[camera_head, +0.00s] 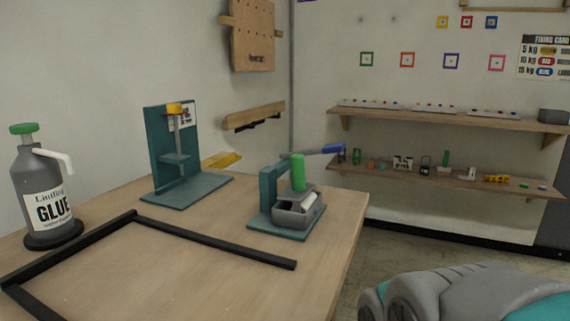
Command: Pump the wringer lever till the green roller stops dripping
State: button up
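The wringer stands near the right edge of the wooden table, with a teal base and post (268,190). A green roller (298,172) stands upright over its grey tray (290,213). A white cylinder (309,202) lies at the tray. The lever (332,149) has a blue grip and sticks out to the right behind the green roller, about level. I cannot make out drips at this size. A grey and teal part of my arm fills the lower right corner, apart from the wringer. My gripper's fingers are not in view.
A teal press (176,160) with a yellow handle stands behind left. A glue bottle (45,190) stands at the left. A black frame (215,240) lies on the table (190,275). Two wall shelves (450,117) hold small items at the back right. Floor shows between table and shelves.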

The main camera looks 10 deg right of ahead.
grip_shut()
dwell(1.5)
